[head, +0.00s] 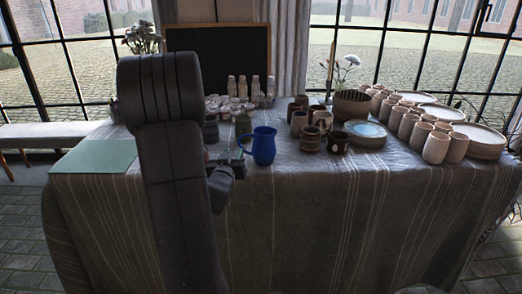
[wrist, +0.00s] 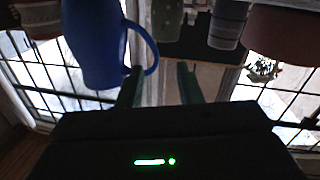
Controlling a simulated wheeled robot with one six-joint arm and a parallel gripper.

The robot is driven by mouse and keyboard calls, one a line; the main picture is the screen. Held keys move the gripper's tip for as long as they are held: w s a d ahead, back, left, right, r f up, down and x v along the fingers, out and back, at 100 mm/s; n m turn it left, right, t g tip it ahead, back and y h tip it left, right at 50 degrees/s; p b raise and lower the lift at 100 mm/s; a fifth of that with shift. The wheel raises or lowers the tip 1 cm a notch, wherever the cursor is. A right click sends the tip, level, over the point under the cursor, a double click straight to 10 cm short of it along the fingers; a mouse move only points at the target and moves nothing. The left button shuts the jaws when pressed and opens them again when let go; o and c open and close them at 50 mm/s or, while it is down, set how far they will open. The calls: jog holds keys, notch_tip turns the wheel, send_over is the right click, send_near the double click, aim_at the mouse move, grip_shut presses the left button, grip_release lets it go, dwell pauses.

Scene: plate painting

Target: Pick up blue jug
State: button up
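The blue jug (head: 262,147) stands upright on the cloth-covered table near its front edge, its handle toward my gripper. My gripper (head: 236,160) is just left of the jug in the head view, partly hidden by my arm. In the wrist view the picture is upside down; the jug (wrist: 92,40) is at upper left with its handle reaching right. The two fingers of my gripper (wrist: 160,82) are spread apart with nothing clamped. The handle's outer curve lies between the fingertips in the picture; I cannot tell whether a finger touches it.
The table (head: 300,210) has several cups (head: 310,138) right of the jug, and a blue-topped plate stack (head: 366,132). A green cup (head: 243,125) stands close behind the jug. White bottles (head: 243,86) stand farther back. A green mat (head: 95,156) lies at left.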

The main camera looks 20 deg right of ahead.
aim_at(239, 143)
jog(key=x, duration=0.7)
jog(key=shift+w+d+r, duration=0.1)
jog(key=shift+d+r, duration=0.15)
jog(key=shift+d, duration=0.15)
grip_shut()
jog(key=shift+r, duration=0.15)
dwell(0.9)
